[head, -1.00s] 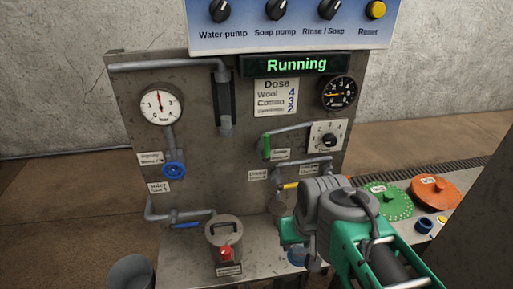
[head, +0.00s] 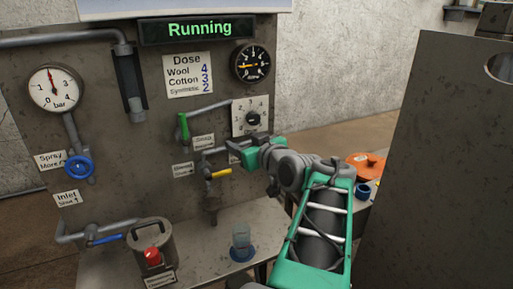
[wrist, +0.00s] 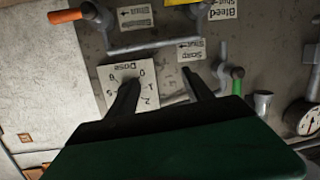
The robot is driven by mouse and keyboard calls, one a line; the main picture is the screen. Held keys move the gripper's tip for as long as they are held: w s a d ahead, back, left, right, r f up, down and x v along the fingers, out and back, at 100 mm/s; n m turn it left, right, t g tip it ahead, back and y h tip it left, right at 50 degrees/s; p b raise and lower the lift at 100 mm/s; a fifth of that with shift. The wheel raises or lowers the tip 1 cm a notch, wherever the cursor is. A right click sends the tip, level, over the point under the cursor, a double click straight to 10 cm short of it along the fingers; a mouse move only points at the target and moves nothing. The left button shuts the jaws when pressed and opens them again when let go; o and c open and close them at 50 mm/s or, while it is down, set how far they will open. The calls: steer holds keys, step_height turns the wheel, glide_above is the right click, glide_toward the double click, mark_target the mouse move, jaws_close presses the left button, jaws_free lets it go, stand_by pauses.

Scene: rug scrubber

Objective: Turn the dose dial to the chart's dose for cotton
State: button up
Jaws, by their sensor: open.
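The dose dial (head: 253,119) is a black knob on a white numbered plate on the grey panel. Its pointer is too small to read. The dose chart (head: 188,76) gives wool 4, cotton 3, synthetic 2. My gripper (head: 235,150) is open, just below and left of the dial plate in the head view. In the wrist view, which is upside down, my open gripper (wrist: 160,78) shows two dark fingers. The left finger overlaps the dose plate (wrist: 146,90) and hides the knob.
A green-handled valve (head: 183,126) and a yellow-handled valve (head: 220,173) are on pipes left of my gripper. A gauge (head: 251,62) is above the dial. A blue cup (head: 241,240) and a metal canister (head: 150,240) stand on the ledge. A tall dark panel (head: 440,170) rises at right.

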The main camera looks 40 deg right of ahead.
steer(key=t+h+b, duration=0.1)
steer(key=t+h, duration=0.1)
glide_toward(255, 120)
steer(key=w, duration=0.1)
steer(key=shift+m, duration=0.3)
steer(key=p+x, duration=0.1)
steer(key=x, duration=0.6)
steer(key=shift+w+d, duration=0.2)
steer(key=shift+w, duration=0.1)
steer(key=shift+c, duration=0.5)
steer(key=c, duration=1.2)
steer(key=shift+d, duration=0.15)
